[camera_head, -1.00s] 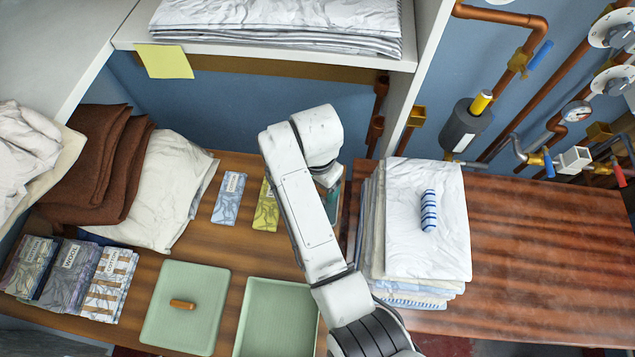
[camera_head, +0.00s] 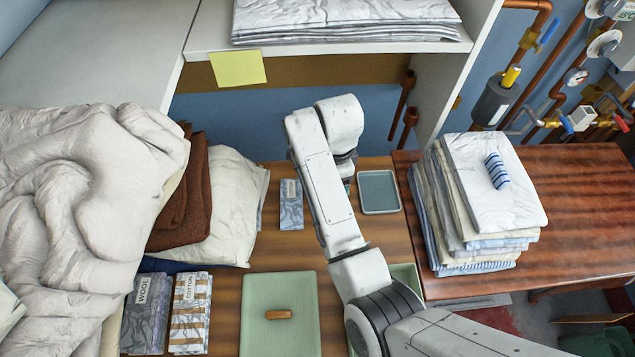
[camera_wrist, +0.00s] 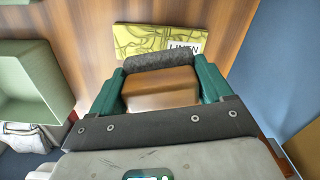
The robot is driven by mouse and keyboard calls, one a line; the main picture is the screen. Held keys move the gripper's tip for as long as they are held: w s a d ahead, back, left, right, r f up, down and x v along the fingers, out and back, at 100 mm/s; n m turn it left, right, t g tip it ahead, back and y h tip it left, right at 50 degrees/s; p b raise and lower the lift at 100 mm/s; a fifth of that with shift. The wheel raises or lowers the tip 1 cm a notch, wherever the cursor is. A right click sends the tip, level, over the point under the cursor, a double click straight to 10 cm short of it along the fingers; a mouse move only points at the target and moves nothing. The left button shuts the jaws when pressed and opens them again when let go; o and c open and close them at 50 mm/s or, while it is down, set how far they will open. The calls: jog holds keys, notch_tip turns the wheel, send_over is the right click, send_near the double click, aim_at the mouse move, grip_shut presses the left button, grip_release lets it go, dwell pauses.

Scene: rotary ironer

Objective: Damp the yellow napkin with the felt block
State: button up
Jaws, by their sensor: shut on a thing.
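My gripper (camera_wrist: 163,82) is shut on the felt block (camera_wrist: 162,62), a brown wooden body with a dark grey felt face, in the wrist view. The yellow napkin (camera_wrist: 150,42), with a LINEN label, lies on the wooden table just beyond the felt. The felt overlaps the napkin's near edge in the picture; I cannot tell whether they touch. In the head view my arm hides the napkin, the block and the fingers.
A shallow grey-green tray (camera_head: 379,192) lies right of my arm. A blue-grey napkin (camera_head: 291,204) lies to the left. A green lid (camera_head: 280,318) with a wooden handle is in front. A folded linen stack (camera_head: 485,215) stands right. A shelf (camera_head: 330,47) overhangs the back.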

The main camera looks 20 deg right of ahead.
jog(key=shift+a+f+b, duration=0.1)
jog(key=shift+f+b, duration=1.2)
jog(key=shift+b, duration=0.05)
notch_tip(320, 180, down, 3)
jog(key=b, duration=0.3)
jog(key=shift+f, duration=0.15)
jog(key=shift+s+f, duration=0.1)
jog(key=shift+f, duration=0.45)
dwell(1.7)
jog(key=shift+r, duration=0.15)
notch_tip(320, 180, up, 7)
jog(key=p, duration=0.7)
dwell(0.6)
